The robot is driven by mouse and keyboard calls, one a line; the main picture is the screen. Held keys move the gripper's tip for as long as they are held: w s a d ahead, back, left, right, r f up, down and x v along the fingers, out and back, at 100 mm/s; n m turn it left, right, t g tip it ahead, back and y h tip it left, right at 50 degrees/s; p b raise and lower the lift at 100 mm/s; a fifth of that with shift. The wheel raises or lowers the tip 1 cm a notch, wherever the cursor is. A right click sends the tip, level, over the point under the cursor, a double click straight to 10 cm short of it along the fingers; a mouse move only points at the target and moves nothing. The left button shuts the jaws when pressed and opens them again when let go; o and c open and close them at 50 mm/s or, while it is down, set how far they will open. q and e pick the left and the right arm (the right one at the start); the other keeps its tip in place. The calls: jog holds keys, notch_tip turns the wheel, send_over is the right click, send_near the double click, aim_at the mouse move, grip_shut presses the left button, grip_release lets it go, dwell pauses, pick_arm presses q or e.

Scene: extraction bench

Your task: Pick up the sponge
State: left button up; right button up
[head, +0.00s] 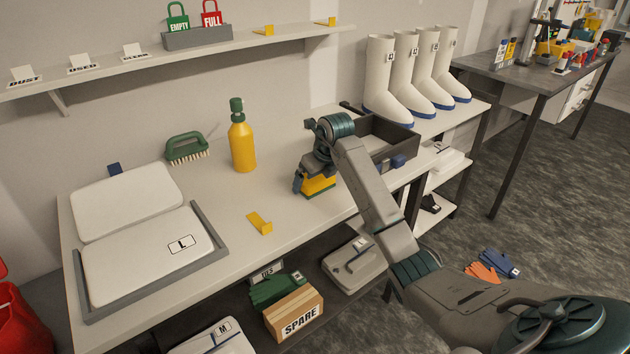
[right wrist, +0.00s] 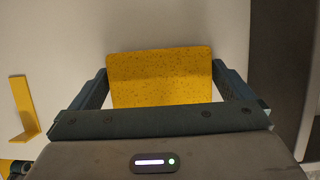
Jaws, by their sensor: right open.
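The yellow sponge (head: 319,184), with a green layer at its underside, rests on the white bench near the right end. My right gripper (head: 308,181) is over it and partly hides it. In the right wrist view the sponge (right wrist: 160,78) lies between the two open fingers of the gripper (right wrist: 160,70), one on each side. My left gripper is in neither view.
A grey open bin (head: 384,132) stands just behind and right of my right gripper. A yellow spray bottle (head: 242,146) and a green brush (head: 186,148) stand to the left. A yellow bracket (head: 260,223) sits near the front edge, and a grey tray (head: 215,242) farther left.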

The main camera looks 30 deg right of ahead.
jog(key=c, duration=0.7)
jog(key=shift+r, duration=0.5)
notch_tip(320, 180, up, 2)
jog(key=shift+r+b, duration=0.15)
jog(key=shift+b, duration=0.35)
jog(key=s+a, duration=0.1)
jog(key=s, duration=0.2)
jog(key=s+b, duration=0.1)
jog(key=s, duration=0.2)
jog(key=s+a+r, duration=0.1)
jog(key=s, duration=0.3)
jog(key=shift+a+b, duration=0.3)
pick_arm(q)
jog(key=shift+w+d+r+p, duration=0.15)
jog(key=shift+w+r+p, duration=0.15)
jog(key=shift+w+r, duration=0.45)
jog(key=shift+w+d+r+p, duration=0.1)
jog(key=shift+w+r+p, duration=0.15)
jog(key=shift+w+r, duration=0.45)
pick_arm(e)
jog(key=shift+s+a+r, duration=0.1)
jog(key=shift+s+a, duration=0.15)
jog(key=shift+s, duration=0.65)
jog(key=shift+s+a+r, duration=0.15)
jog(key=shift+s+a, duration=0.15)
jog(key=shift+s, duration=0.65)
jog(key=shift+s+a+r, duration=0.1)
jog(key=shift+s+a, duration=0.15)
jog(key=shift+s, duration=0.65)
